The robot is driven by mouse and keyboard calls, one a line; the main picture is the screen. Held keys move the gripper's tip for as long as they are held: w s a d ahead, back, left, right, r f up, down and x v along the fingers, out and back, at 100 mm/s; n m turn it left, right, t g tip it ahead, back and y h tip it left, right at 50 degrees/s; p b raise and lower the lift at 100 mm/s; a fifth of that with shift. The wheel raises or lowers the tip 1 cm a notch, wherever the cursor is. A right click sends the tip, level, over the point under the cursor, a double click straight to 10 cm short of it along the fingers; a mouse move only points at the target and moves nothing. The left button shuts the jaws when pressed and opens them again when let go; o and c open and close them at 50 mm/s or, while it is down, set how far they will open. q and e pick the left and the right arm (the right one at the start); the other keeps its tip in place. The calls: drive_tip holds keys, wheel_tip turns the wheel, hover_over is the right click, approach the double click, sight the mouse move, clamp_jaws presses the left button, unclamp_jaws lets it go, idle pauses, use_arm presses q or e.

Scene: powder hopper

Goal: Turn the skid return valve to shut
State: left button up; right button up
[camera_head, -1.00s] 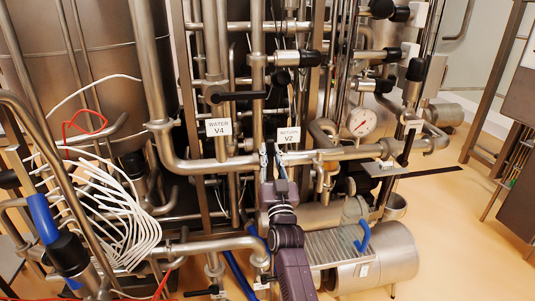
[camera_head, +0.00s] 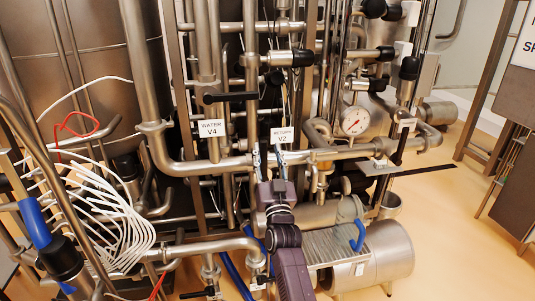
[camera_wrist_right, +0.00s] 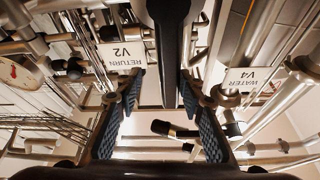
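The white tag reading "RETURN V2" (camera_head: 283,135) hangs in the middle of the pipework and appears upside down in the right wrist view (camera_wrist_right: 122,56). My right gripper (camera_head: 268,157) is just below this tag in the head view, pointing up and away. In the wrist view its two fingers (camera_wrist_right: 164,115) stand apart. A long dark bar (camera_wrist_right: 171,45) shows between them from the top edge; I cannot tell for certain whether it is the return valve's handle, or whether a finger touches it. My left gripper is not in view.
The "WATER V4" tag (camera_head: 212,128) hangs to the left, below a horizontal black lever (camera_head: 230,97). A horizontal steel pipe (camera_head: 335,154) runs close behind my right gripper. A dial gauge (camera_head: 355,121) is to the right. Open floor (camera_head: 450,240) lies at the lower right.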

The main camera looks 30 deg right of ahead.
drive_tip(key=v, duration=0.7)
drive_tip(key=shift+s, duration=0.25)
drive_tip(key=shift+f, duration=0.15)
idle(0.3)
